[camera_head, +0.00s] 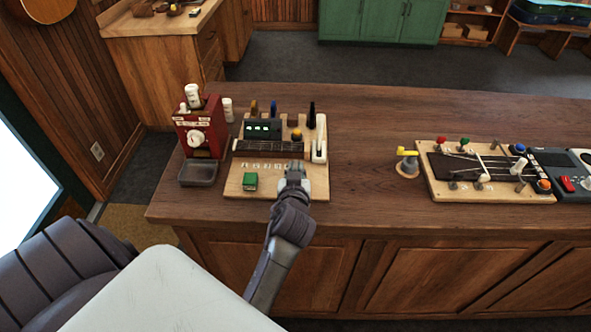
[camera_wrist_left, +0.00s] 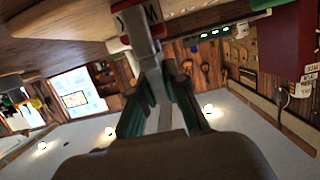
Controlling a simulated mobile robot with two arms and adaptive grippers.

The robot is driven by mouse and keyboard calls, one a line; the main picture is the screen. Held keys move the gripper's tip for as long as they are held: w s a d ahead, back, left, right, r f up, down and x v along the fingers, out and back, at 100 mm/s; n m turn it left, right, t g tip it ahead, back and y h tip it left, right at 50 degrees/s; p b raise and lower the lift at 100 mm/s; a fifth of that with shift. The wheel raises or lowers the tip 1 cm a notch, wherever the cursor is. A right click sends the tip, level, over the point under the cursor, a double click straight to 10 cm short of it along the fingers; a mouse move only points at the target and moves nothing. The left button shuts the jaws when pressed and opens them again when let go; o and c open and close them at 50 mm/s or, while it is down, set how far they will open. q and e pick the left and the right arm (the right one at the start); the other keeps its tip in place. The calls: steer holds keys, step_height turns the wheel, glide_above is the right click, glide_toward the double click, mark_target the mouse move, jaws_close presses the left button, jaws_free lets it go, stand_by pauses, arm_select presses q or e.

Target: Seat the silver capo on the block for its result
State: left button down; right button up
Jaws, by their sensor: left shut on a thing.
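My left gripper (camera_head: 296,176) is over the front right part of a light wooden board (camera_head: 233,189) on the counter. It is shut on a silver-grey piece, which looks like the silver capo (camera_wrist_left: 152,72); in the wrist view it runs up from between the fingers. The fingers hide most of it in the head view. The dark fretted block (camera_head: 268,148) lies across the board, just behind and left of the gripper. I cannot tell whether the capo touches the board. A green piece (camera_head: 250,181) sits at the board's front left. My right gripper is not in view.
Behind the block stand a green-lit display (camera_head: 258,128), several knobs and a white lever (camera_head: 319,150). A red box (camera_head: 199,135) with a grey tray (camera_head: 198,173) is left. A second pegged board (camera_head: 470,186) stands right. The counter between the boards is mostly clear.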

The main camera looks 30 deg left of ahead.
arm_select(q)
steer(key=shift+f+b, duration=0.35)
steer(key=shift+f, duration=0.15)
steer(key=c, duration=1.5)
jaws_free()
